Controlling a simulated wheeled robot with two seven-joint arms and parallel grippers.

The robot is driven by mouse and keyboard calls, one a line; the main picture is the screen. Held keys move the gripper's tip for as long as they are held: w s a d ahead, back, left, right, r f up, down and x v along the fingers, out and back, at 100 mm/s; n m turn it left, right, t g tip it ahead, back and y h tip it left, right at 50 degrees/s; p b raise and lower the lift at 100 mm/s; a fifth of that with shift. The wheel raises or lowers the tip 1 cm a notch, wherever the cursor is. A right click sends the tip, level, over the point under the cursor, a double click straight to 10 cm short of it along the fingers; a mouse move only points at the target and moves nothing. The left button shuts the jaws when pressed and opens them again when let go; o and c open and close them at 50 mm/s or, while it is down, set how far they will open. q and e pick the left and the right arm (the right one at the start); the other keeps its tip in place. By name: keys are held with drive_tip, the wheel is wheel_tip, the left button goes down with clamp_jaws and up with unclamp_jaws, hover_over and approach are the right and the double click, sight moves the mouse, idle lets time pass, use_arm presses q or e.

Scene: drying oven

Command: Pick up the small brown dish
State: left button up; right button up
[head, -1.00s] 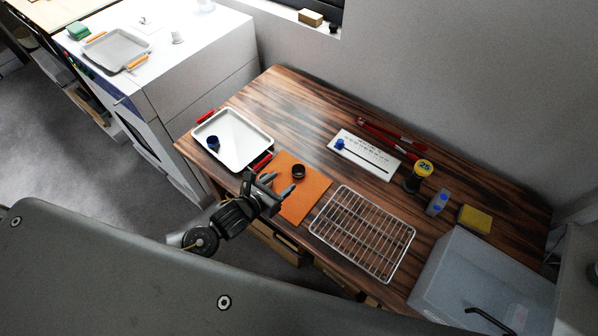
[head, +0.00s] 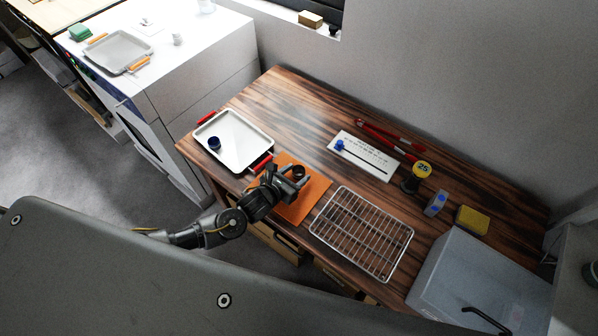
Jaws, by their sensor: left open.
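The small brown dish (head: 299,170) sits on the orange mat (head: 316,190) on the wooden table. My left gripper (head: 297,178) is open and right at the dish, its fingers partly covering it in the head view. I cannot tell whether the fingers touch the dish. My right gripper is not in view.
A white tray with red handles (head: 235,140) holds a small dark blue item (head: 214,143), left of the mat. A wire rack (head: 362,232) lies to the right. A white board (head: 364,155), a yellow-topped timer (head: 421,170) and a yellow sponge (head: 473,220) are further back.

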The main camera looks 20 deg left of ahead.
use_arm(q)
drive_tip(key=shift+x, duration=1.35)
drive_tip(key=shift+c, duration=0.2)
drive_tip(key=c, duration=0.7)
drive_tip(key=shift+c, duration=0.2)
drive_tip(key=shift+r, duration=0.1)
